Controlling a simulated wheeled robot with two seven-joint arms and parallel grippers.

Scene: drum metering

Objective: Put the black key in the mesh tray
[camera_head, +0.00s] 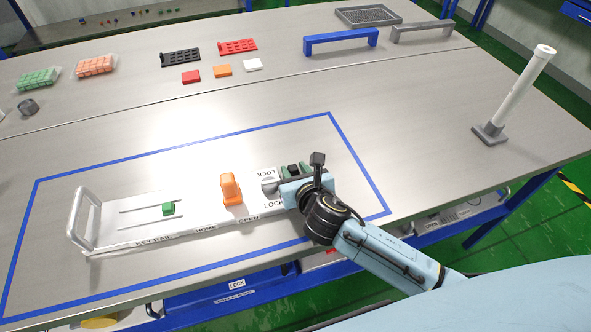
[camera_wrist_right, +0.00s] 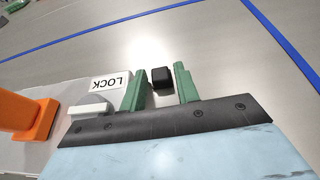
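The black key (camera_wrist_right: 162,78) shows as a small dark block at the right end of the white panel, beyond the LOCK label. In the head view the black key (camera_head: 293,169) sits among the green fingers of my right gripper. My right gripper (camera_wrist_right: 160,86) is open, with one finger to each side of the key and a gap showing at least on the left. Whether the fingers are level with it I cannot tell. The grey mesh tray (camera_head: 345,13) lies at the far back of the table and looks empty. My left gripper is not in view.
The white panel (camera_head: 110,236) with handle, green slider (camera_head: 168,209), orange knob (camera_head: 231,188) and grey knob (camera_head: 268,184) lies inside a blue outline. Blue (camera_head: 340,42) and grey (camera_head: 422,32) bridges stand before the tray. A white post (camera_head: 522,92) stands right. The middle table is clear.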

